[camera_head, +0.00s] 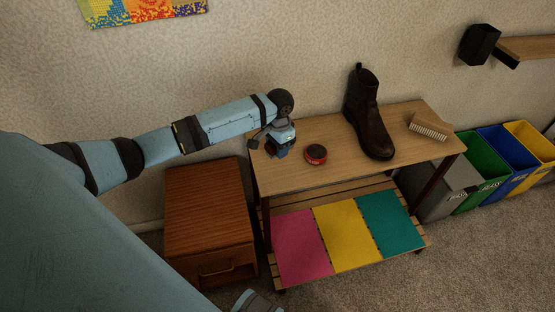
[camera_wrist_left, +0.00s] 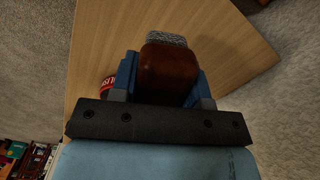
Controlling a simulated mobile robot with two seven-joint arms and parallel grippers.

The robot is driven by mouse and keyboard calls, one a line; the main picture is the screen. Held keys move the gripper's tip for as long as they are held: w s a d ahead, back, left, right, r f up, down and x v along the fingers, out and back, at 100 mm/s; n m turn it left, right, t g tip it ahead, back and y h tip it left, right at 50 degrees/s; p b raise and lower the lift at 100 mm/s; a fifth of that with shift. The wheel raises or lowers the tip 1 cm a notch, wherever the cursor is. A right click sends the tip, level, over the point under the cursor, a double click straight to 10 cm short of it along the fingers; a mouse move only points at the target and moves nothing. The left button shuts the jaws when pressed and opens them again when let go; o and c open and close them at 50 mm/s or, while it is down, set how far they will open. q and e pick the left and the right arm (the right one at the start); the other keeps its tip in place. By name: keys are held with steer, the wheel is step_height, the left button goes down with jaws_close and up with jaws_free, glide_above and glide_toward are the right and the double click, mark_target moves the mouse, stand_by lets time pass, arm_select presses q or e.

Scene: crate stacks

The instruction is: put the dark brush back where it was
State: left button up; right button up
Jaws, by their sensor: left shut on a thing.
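My left gripper (camera_head: 277,150) is at the left end of the wooden table (camera_head: 310,181), low over its top. In the left wrist view its two fingers are shut on the dark brush (camera_wrist_left: 168,72), which has a reddish-brown body and grey bristles (camera_wrist_left: 166,39) showing past it. In the head view the brush is mostly hidden by the gripper. I cannot tell whether the brush touches the table. My right gripper is not clearly in view.
A red round tin (camera_head: 316,154) sits just right of my left gripper. A dark boot (camera_head: 367,117) and a light brush (camera_head: 430,126) stand further right. Pink, yellow and teal mats (camera_head: 345,235) lie on the lower shelf. A wooden cabinet (camera_head: 208,205) is at left.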

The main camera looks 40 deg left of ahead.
mark_target(277, 164)
arm_select(q)
step_height(277, 164, down, 5)
steer(key=shift+r+b, duration=0.1)
steer(key=shift+b, duration=0.55)
steer(key=shift+f, duration=0.4)
steer(key=shift+r, duration=0.1)
steer(key=o, duration=0.8)
steer(key=shift+o, duration=0.2)
arm_select(e)
steer(key=shift+f, duration=0.1)
